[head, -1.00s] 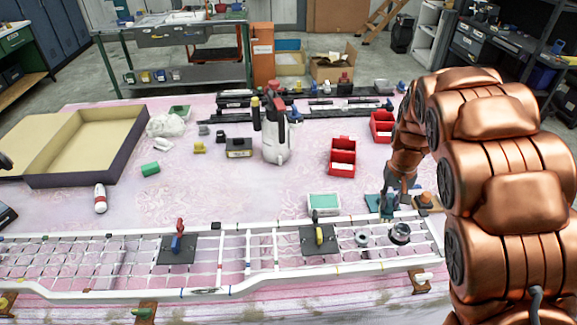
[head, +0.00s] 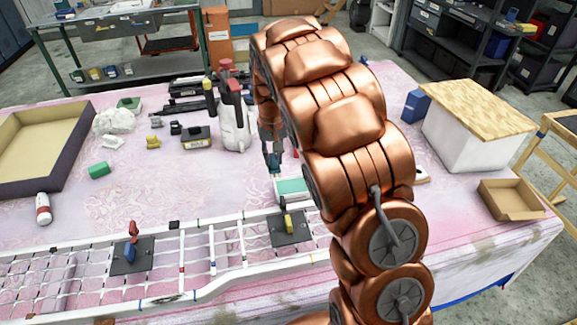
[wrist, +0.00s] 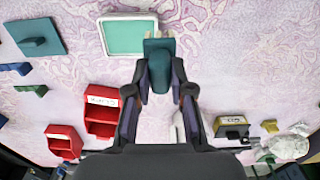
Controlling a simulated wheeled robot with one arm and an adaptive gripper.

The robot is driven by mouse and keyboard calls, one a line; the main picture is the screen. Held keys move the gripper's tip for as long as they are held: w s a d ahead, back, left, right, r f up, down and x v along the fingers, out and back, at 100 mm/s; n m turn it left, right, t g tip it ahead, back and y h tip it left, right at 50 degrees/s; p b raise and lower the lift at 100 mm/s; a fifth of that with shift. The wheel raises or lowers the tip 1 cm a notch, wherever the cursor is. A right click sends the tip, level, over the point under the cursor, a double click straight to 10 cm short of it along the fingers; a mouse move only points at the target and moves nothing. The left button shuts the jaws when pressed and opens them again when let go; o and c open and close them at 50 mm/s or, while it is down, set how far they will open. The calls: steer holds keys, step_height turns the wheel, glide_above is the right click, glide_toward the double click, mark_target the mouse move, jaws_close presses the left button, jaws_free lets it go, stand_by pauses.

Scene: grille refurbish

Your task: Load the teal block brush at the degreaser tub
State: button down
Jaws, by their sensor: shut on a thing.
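The teal block brush (wrist: 160,68) is between my gripper's fingers (wrist: 160,88) in the wrist view, with pale bristles showing at its far end. My gripper (head: 272,162) is shut on it and holds it near the degreaser tub (head: 291,188). The tub is a white-rimmed tray with flat green content, and it also shows in the wrist view (wrist: 130,38). The brush overlaps the tub's near right corner in that view. I cannot tell whether the brush touches the tub. My arm hides the area right of the tub in the head view.
A long white grille (head: 211,247) lies along the table's front, with a dark pad and clamp (head: 290,228) close to the tub. Red bins (wrist: 101,112) and a teal plate with a handle (wrist: 36,38) lie nearby. A white spray bottle (head: 234,125) stands behind.

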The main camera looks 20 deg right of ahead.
steer(key=shift+w+d+f+m+b, duration=0.1)
steer(key=shift+d+f+m+b, duration=0.25)
steer(key=shift+d+f+b, duration=0.85)
steer(key=shift+w+d+f+m+b, duration=0.1)
steer(key=shift+d+f+m+b, duration=0.55)
steer(key=shift+f, duration=1.1)
steer(key=shift+w+d+f+m+b, duration=0.1)
steer(key=shift+d+f+b, duration=0.5)
steer(key=shift+d+f, duration=0.75)
steer(key=shift+a+f+b, duration=0.15)
steer(key=shift+f+b, duration=0.3)
steer(key=shift+f, duration=0.3)
step_height(320, 180, up, 7)
steer(key=shift+p, duration=0.45)
stand_by(0.4)
stand_by(0.4)
